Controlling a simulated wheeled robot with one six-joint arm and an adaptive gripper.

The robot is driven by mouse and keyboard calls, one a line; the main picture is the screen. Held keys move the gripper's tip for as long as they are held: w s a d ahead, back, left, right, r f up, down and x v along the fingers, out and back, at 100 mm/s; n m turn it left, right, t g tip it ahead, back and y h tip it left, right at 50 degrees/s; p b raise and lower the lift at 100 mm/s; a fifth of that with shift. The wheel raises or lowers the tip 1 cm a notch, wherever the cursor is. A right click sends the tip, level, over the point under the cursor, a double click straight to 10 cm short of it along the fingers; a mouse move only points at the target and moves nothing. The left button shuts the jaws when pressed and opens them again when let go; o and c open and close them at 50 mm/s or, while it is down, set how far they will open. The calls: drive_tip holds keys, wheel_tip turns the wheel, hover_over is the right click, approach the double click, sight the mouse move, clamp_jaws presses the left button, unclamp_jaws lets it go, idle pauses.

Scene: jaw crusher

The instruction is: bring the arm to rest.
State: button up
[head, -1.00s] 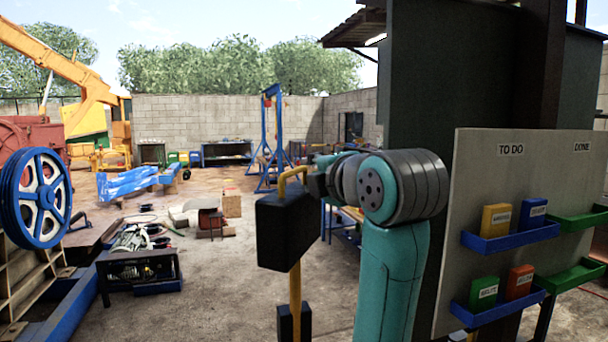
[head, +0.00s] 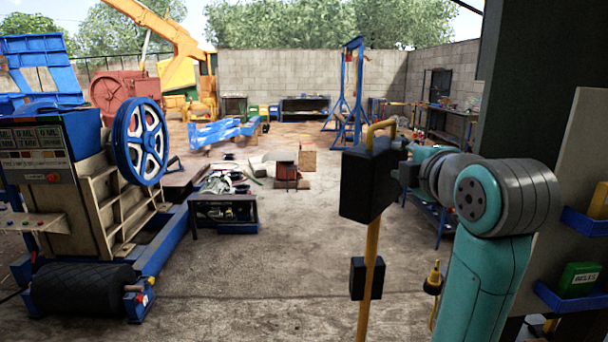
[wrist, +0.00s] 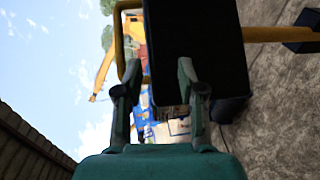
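My arm, teal with grey joints, shows at the right in the head view; its wrist ends beside a black box (head: 371,186) on a yellow pole. My gripper (wrist: 159,68) shows in the wrist view with its two fingers apart and nothing held between them. The same black box (wrist: 195,45) lies beyond the right finger in that view, and a yellow bent bar is beyond the left finger. I cannot tell whether the gripper touches the box.
A machine with a blue spoked wheel (head: 141,142) and a black roller (head: 82,289) stands at the left. A board with blue trays (head: 585,222) is close at the right. A blue gantry (head: 349,95) stands farther back. Open concrete floor lies in the middle.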

sight(384, 207)
drive_tip(key=f, duration=0.3)
drive_tip(key=f+m, duration=0.1)
drive_tip(key=f, duration=0.3)
drive_tip(key=f+m, duration=0.1)
drive_tip(key=f, duration=0.2)
drive_tip(key=shift+w+f, duration=0.4)
drive_tip(key=s+f+m, duration=0.3)
drive_tip(key=s+f, duration=0.1)
drive_tip(key=f, duration=0.7)
drive_tip(key=s+f+m, duration=0.3)
drive_tip(key=f, duration=0.8)
drive_tip(key=s+f+m+g+h, duration=0.1)
drive_tip(key=s+f+m, duration=0.3)
drive_tip(key=s+f, duration=0.95)
drive_tip(key=s+f+m, duration=0.1)
drive_tip(key=s+m, duration=0.6)
drive_tip(key=s, duration=2.4)
drive_tip(key=shift+a+f+g, duration=0.2)
drive_tip(key=shift+a+g, duration=0.1)
